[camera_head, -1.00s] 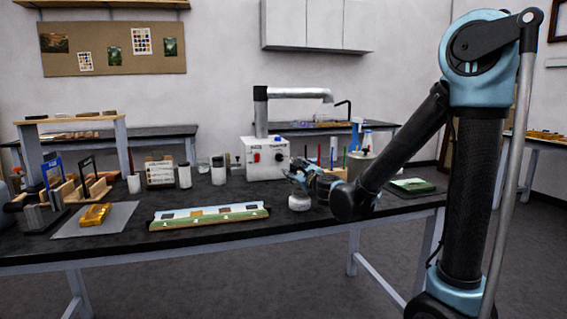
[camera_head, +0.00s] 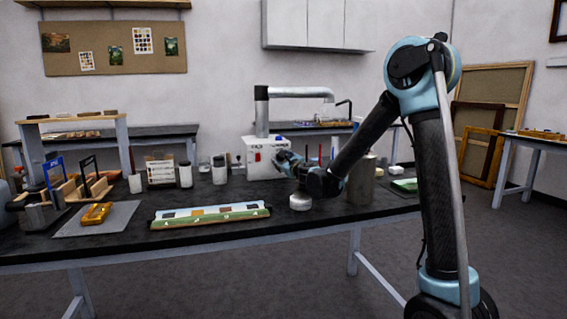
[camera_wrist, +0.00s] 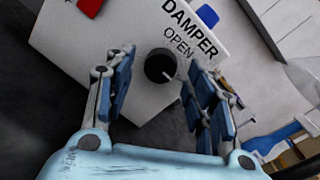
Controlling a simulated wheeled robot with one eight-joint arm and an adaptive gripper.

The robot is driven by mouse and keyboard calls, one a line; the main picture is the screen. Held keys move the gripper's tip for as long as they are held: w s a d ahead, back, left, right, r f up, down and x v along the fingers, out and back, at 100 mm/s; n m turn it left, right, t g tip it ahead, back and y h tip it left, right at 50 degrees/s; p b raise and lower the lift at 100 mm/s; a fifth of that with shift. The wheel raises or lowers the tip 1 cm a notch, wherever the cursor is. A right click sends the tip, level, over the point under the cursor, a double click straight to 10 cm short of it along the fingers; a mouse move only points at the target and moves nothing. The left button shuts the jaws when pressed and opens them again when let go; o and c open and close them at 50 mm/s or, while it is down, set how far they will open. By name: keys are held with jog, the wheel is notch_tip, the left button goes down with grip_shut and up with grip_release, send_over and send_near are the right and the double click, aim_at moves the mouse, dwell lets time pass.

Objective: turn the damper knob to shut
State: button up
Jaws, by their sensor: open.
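The damper knob (camera_wrist: 159,66) is a round black knob with a pale pointer line on the white extractor box. The words "DAMPER" and "OPEN" are printed beside it, and the pointer is on the side away from them. My gripper (camera_wrist: 158,78) is open, with one blue finger on each side of the knob in the wrist view; I cannot tell whether either touches it. In the head view the white box (camera_head: 258,170) stands at the back of the bench, and my gripper (camera_head: 283,156) is at its front right, hiding the knob.
A red switch (camera_head: 257,156) is on the box front. A white round container (camera_head: 300,202) stands below my forearm, and a grey cylinder (camera_head: 361,186) stands to its right. Jars (camera_head: 219,171) stand left of the box. A painted panel (camera_head: 210,215) lies at the bench front.

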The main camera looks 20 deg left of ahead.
jog(key=shift+w+a, duration=0.2)
jog(key=shift+w, duration=0.05)
jog(key=shift+c, duration=0.5)
jog(key=c, duration=1)
jog(key=shift+o, duration=0.2)
jog(key=shift+m, duration=0.4)
jog(key=o, duration=1.1)
jog(key=shift+c, duration=0.2)
jog(key=v, duration=1.2)
